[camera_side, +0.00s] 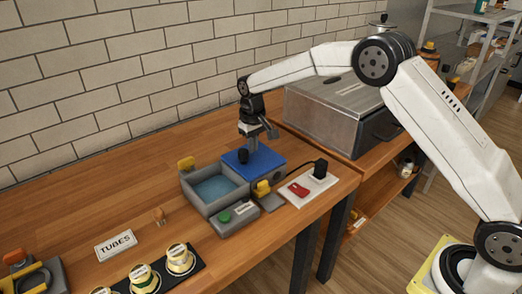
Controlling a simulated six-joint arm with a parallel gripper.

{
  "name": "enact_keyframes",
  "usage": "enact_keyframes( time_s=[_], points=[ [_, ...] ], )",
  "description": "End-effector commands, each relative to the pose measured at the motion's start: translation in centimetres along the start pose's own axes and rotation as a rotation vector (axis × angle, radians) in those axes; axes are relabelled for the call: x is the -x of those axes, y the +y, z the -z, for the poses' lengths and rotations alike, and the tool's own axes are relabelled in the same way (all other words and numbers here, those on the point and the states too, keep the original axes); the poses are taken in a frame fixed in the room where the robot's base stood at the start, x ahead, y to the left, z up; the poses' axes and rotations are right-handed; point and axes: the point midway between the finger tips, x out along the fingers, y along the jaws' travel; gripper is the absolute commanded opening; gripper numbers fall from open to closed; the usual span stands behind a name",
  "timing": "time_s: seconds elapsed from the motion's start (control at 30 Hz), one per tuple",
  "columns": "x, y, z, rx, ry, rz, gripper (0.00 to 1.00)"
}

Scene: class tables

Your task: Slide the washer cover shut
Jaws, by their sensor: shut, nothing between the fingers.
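The washer (234,220) is a grey box with an open basin of blue water (212,189) and a front panel with a green button. Its blue cover (269,172) lies to the right of the basin, leaving the water exposed. My gripper (253,148) is shut, with nothing held, and points down over the cover. A black knob-like part (243,155) shows at the cover's left side, close to the fingers. I cannot tell whether the fingertips touch the cover or the knob.
A power strip (297,192) with a red switch and black plug lies right of the washer, near the table's edge. A metal box (340,107) stands behind right. The table's back left is clear.

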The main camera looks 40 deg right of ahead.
Motion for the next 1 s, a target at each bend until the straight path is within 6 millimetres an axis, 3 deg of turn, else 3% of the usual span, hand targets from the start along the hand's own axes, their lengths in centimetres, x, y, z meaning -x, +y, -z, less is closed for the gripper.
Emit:
enact_keyframes(
  time_s=[1.0],
  points=[
    [0.0,-2.2,0.0,0.001,0.0,0.001,0.0]
  ],
)
